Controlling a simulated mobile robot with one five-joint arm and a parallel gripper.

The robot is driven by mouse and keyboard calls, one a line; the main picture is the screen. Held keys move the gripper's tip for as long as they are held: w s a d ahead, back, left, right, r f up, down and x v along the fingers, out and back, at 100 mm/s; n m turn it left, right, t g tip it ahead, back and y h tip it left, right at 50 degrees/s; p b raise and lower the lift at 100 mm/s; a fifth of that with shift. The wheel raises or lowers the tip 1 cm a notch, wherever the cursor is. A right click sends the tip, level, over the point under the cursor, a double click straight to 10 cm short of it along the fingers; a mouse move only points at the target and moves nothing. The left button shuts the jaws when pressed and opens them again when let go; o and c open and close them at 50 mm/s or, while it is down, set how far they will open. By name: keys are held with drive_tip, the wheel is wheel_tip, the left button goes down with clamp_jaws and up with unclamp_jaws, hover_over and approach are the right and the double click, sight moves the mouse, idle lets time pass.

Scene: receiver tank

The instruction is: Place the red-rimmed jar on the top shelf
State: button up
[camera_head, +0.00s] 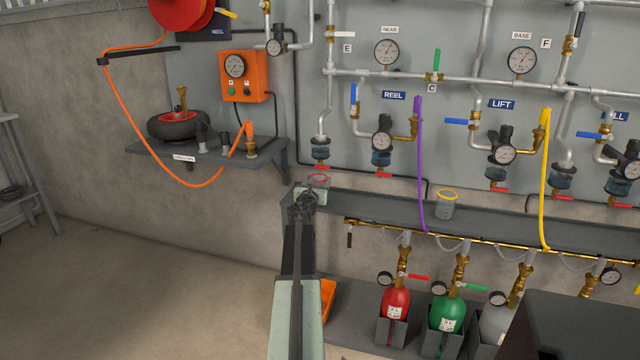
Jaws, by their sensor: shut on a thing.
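The red-rimmed jar (319,184) is a clear jar with a red ring at its mouth. It shows just beyond my gripper (304,196), which is shut on it; my gripper hides part of the jar. The jar looks upright. It appears at the left end of the long grey shelf (385,209) under the pipe panel; I cannot tell whether it touches the shelf. Below this shelf is a lower grey ledge (352,312) with gas bottles.
A yellow-rimmed jar (446,207) stands on the long shelf. A purple hose (420,150) and a yellow hose (545,175) hang across its front. A bracket shelf (215,153) at left holds a wheel (178,125) and fittings. Shelf between the two jars looks clear.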

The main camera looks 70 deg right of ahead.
sight(320, 178)
drive_tip(key=d, duration=0.4)
drive_tip(key=shift+w+d, duration=0.3)
drive_tip(key=shift+d, duration=0.05)
drive_tip(key=shift+a+f+b, duration=0.2)
drive_tip(key=shift+f+b, duration=0.75)
drive_tip(key=shift+b, duration=0.05)
drive_tip(key=shift+r, duration=0.2)
drive_tip(key=shift+f, duration=0.15)
drive_tip(key=o, duration=1.5)
